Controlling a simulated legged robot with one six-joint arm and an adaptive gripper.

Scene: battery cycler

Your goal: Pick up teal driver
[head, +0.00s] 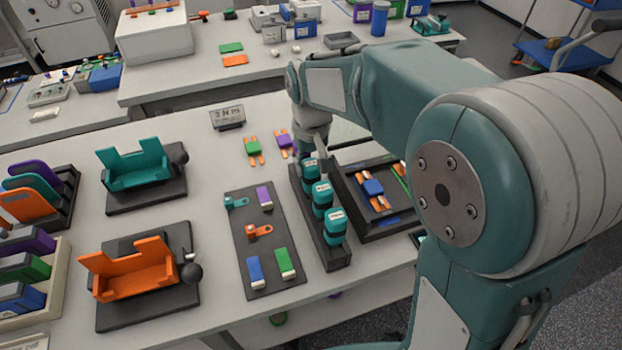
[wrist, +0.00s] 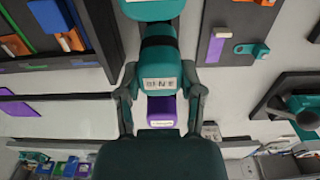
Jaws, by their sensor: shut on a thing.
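Several teal drivers with white labels stand in a row in a dark rack (head: 335,258). The front one (head: 335,226) and the middle one (head: 322,196) are free of my gripper. My gripper (head: 315,155) is at the rear end of the row, reaching down from behind. In the wrist view, its two fingers (wrist: 161,95) close on both sides of a teal driver (wrist: 158,70) with a white label. Another teal driver (wrist: 150,8) shows just beyond it. The held driver appears to be at the rack; I cannot tell whether it is raised.
A small sign (head: 228,117) stands behind a dark mat (head: 262,238) with coloured parts to the left. A dark tray (head: 370,225) is close on the right. Teal (head: 140,165) and orange (head: 135,268) fixtures stand farther left.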

